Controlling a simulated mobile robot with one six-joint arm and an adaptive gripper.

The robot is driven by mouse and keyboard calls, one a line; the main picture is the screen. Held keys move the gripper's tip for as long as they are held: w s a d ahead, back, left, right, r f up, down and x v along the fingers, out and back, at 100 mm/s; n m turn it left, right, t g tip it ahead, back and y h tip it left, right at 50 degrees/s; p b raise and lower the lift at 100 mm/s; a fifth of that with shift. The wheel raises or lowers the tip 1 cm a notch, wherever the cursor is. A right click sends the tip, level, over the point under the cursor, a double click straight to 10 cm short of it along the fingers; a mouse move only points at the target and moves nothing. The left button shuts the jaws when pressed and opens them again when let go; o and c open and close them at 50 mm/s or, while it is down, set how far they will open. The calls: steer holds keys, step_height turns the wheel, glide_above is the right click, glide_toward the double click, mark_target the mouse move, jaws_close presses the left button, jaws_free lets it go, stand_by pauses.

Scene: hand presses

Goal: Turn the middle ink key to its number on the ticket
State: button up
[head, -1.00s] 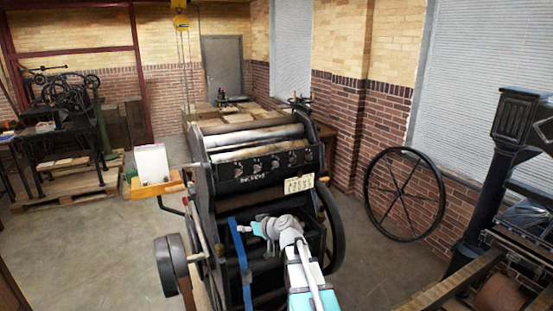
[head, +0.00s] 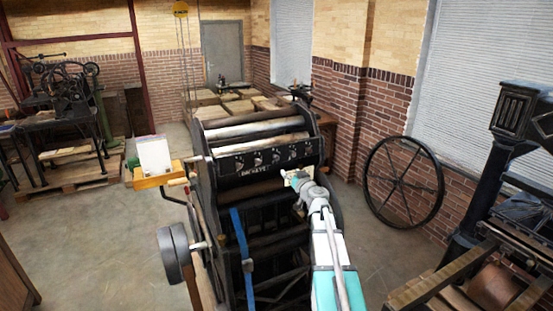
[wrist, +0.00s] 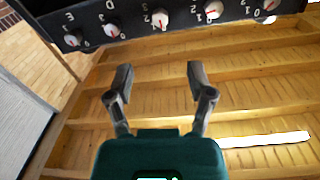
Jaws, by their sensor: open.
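The black press (head: 225,176) stands in the middle of the head view, with a row of ink keys on its front bar. The bar (wrist: 40,12) crosses the top of the wrist view. The middle ink key (wrist: 160,18) is a pale round knob with a red mark and small numbers around it. In the head view the middle key (head: 275,157) is tiny. My gripper (wrist: 159,74) is open and empty, below the middle key in the wrist view and apart from it. In the head view my arm's end partly covers a pale card, possibly the ticket (head: 289,178); its writing is unreadable.
Other ink keys (wrist: 113,30) sit close on both sides of the middle one. A wooden tray (head: 158,178) with a white block is left of the press. A large spoked wheel (head: 403,182) leans at the right wall. Floor is open at left.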

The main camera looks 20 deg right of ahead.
mark_target(277, 159)
steer(key=shift+w, duration=0.1)
steer(key=w, duration=1.3)
steer(key=shift+w, duration=0.3)
jaws_close()
